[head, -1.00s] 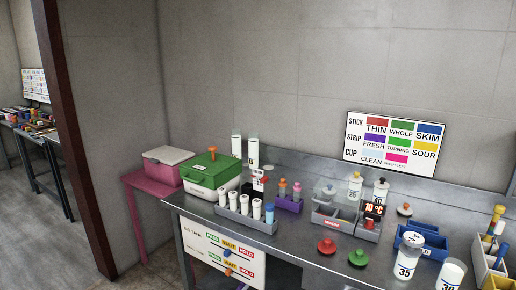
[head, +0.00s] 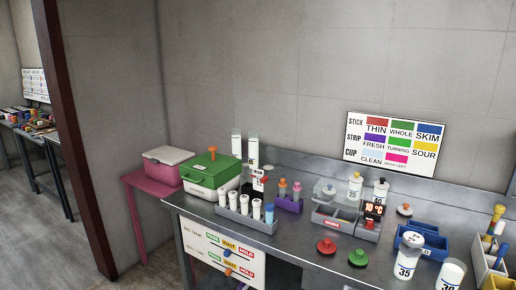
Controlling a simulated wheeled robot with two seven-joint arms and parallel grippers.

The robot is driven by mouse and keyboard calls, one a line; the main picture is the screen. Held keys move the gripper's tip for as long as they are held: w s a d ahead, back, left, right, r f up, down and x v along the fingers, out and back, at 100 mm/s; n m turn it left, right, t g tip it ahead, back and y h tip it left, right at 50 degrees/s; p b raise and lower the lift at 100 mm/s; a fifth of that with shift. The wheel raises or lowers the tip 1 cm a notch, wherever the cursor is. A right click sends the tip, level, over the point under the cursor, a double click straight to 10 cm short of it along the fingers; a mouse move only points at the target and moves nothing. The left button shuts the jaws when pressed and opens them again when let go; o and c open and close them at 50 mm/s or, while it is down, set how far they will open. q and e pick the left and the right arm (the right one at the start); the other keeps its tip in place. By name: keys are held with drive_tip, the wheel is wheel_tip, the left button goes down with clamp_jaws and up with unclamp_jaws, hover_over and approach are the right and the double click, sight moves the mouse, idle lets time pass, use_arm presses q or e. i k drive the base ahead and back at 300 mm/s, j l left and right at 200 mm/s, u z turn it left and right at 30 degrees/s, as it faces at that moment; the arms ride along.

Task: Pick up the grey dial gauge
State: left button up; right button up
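I cannot pick out a grey dial gauge for certain in the head view. A small grey disc with an orange-brown knob (head: 404,210) lies on the steel bench (head: 300,262), right of the temperature display (head: 374,209) that reads 10 °C. It is too small for me to tell whether it has a dial face. A red knobbed disc (head: 327,246) and a green knobbed disc (head: 358,258) lie nearer the front edge. Neither of my grippers shows in this view.
A grey rack (head: 247,224) of white tubes, a purple holder (head: 288,205) and a green-lidded box (head: 211,172) stand on the left. A blue bin (head: 422,246) and white bottles (head: 408,262) crowd the right. Some bare steel lies at the front middle.

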sight(412, 244)
drive_tip(key=z, duration=1.05)
